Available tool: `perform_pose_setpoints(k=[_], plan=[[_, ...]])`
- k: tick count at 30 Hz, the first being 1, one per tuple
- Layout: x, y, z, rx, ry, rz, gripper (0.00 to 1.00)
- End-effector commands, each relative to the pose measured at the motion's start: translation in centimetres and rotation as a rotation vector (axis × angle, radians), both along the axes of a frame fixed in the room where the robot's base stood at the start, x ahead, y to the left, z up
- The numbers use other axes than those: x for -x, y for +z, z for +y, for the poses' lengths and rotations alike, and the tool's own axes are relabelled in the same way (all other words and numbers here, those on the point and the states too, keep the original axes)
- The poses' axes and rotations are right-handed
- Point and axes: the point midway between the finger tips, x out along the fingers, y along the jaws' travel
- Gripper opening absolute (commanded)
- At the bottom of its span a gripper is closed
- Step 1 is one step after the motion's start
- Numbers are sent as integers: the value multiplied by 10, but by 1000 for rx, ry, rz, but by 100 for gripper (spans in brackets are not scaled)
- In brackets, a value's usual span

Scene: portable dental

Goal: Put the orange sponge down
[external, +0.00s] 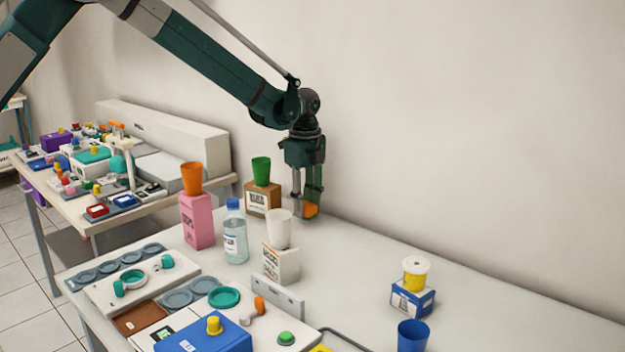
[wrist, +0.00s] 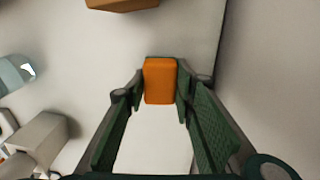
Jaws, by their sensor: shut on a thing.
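The orange sponge (wrist: 160,80) is a small block between the two fingertips of my gripper (wrist: 159,92) in the wrist view. My gripper is shut on it, one finger on each side. In the external view my gripper (external: 308,204) points down at the back of the white table, close to the wall, and the sponge (external: 311,211) shows at its fingertips. The sponge is at or just above the tabletop; I cannot tell whether it touches.
A brown box (external: 262,198) with a green cup (external: 261,171) stands just left of my gripper. A white box (external: 281,262) with a white cup (external: 279,228) and a water bottle (external: 235,235) stand nearer the camera. The table (external: 365,255) to the right is clear up to a blue box (external: 412,300).

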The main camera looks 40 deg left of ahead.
Motion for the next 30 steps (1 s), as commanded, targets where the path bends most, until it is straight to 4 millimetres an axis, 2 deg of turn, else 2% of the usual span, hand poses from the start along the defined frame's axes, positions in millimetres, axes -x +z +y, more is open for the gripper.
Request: perform_pose_setpoints(k=[6, 21, 22, 24, 30], plan=[[0, -21, 0, 0, 0, 0, 14], [0, -27, 0, 0, 0, 0, 14], [0, -26, 0, 0, 0, 0, 30], [0, -26, 0, 0, 0, 0, 39], [0, -26, 0, 0, 0, 0, 41]])
